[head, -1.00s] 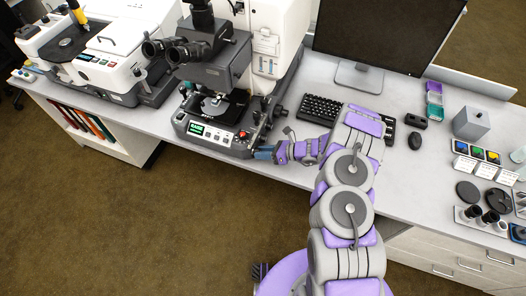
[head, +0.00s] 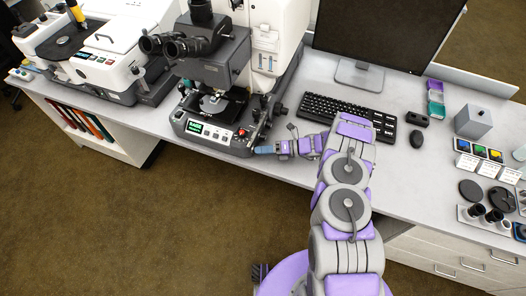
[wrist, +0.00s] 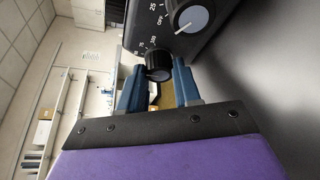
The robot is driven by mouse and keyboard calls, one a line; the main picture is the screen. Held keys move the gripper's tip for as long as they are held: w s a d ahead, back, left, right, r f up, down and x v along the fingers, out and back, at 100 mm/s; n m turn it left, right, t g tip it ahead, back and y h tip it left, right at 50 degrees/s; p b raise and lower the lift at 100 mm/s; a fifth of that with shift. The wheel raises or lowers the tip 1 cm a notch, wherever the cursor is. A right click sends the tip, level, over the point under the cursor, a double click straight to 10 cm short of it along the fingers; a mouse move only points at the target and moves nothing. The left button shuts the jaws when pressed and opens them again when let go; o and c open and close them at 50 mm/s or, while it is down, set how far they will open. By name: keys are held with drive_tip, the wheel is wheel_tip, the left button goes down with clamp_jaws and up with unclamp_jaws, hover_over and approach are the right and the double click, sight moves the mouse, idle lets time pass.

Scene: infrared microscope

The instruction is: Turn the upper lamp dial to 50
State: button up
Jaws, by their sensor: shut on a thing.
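The microscope (head: 215,135) stands on the bench with a lit green display on its front base. My gripper (head: 264,150) is at the right side of that base. In the wrist view, which is turned on its side, my gripper's blue fingers (wrist: 158,88) are closed around a black dial (wrist: 158,66), one on each side. Scale numbers show on the black panel beside it, partly covered. A second dial (wrist: 192,19) with a grey face sits beside it, near an OFF mark and a 25. I cannot read the gripped dial's pointer.
A keyboard (head: 335,111), a mouse (head: 416,139) and a monitor (head: 400,38) are right of the microscope. Another white instrument (head: 115,55) stands to the left. The bench front edge runs below my forearm.

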drive_tip(key=shift+w+d, duration=0.1)
idle(0.3)
drive_tip(key=o, duration=0.9)
drive_tip(key=shift+w+f, duration=0.1)
drive_tip(key=shift+f, duration=0.05)
drive_tip(key=shift+c, duration=0.2)
drive_tip(key=shift+o, duration=1)
drive_tip(key=shift+d, duration=0.15)
drive_tip(key=d+r, duration=0.1)
drive_tip(key=d, duration=0.4)
drive_tip(key=d+r+p, duration=0.1)
drive_tip(key=d, duration=0.5)
drive_tip(key=d+r, duration=0.1)
drive_tip(key=d, duration=0.5)
drive_tip(key=shift+p, duration=0.4)
